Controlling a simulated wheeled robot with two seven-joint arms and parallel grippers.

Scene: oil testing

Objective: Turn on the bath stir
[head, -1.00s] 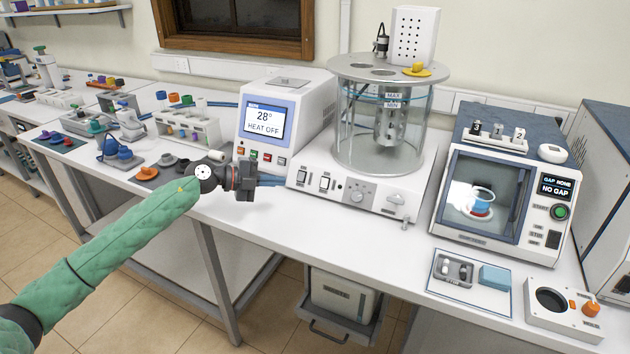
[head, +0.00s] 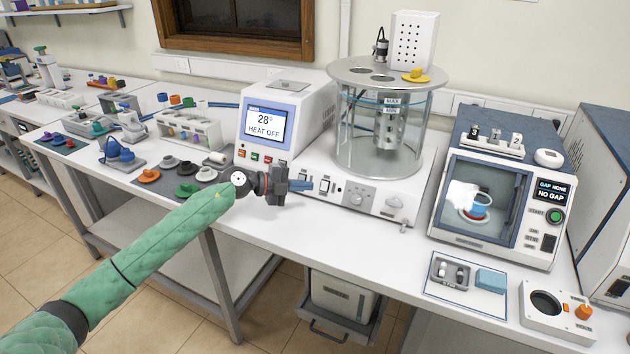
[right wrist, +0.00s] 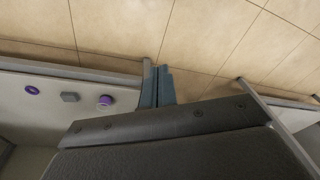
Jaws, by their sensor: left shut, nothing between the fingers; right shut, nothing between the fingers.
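The stirred bath is a clear glass jar (head: 410,140) with a metal lid (head: 358,72), on a white base (head: 372,213). Its front panel has two rocker switches, the left one (head: 325,185) and the right one (head: 338,189), then a round knob (head: 356,196). My left gripper (head: 305,184) is shut and empty at the panel's left end. Its blue fingertips point right, just left of the left switch in the picture; I cannot tell whether they touch it. My right gripper (right wrist: 157,86) is shut and empty in the right wrist view, above the floor.
A heater unit (head: 262,122) reading 28° HEAT OFF stands left of the bath. A tester (head: 505,195) reading NO GAP stands right. A drain tap (head: 404,228) sticks out in front. Coloured caps (head: 187,190) lie left behind my left arm. The front bench strip is clear.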

